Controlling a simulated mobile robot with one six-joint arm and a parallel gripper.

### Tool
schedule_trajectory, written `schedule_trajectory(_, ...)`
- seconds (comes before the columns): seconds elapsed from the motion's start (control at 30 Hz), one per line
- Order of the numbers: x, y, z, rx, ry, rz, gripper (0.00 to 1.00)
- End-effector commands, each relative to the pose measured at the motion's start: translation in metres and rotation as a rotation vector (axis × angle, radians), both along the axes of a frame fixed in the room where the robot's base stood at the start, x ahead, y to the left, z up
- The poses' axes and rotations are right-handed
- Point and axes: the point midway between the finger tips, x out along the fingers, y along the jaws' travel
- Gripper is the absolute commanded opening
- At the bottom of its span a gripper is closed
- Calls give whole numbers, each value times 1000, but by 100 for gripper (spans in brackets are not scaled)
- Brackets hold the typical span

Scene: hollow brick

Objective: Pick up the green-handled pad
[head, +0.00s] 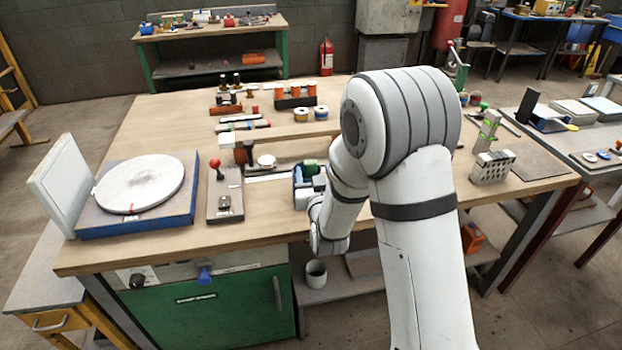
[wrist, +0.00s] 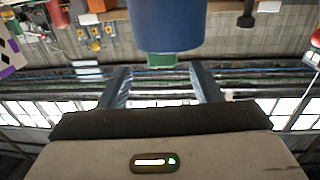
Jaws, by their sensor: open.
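A small green piece (head: 309,167) shows on the workbench just left of my arm, above a blue-and-white item; I cannot tell whether it is the pad's handle. My wrist hides part of that spot. In the wrist view, a large blue rounded body (wrist: 167,22) with a green end (wrist: 166,66) appears at top centre, in line with the gap between my fingers. My gripper (wrist: 161,80) is open, one finger on each side, with nothing visibly clamped. In the head view my arm hides the fingers.
A white round plate on a blue base (head: 140,185) and a red-knobbed lever (head: 216,172) stand at the left. A perforated metal block (head: 493,167) is at the right. Orange cylinders (head: 282,91) stand behind. Bare wood (head: 245,215) shows along the front edge.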

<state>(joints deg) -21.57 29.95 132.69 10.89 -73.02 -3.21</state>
Motion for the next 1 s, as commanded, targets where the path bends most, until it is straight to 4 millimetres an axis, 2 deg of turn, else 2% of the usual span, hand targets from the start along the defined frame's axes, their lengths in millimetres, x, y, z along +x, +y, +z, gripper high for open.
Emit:
schedule_trajectory(0.3,43,12,-1,0,1,0,58)
schedule_trajectory(0.4,49,13,-2,-1,2,0,58)
schedule_trajectory(0.63,49,13,-2,-1,2,1,57)
schedule_trajectory(1.0,49,14,-2,-1,2,2,27)
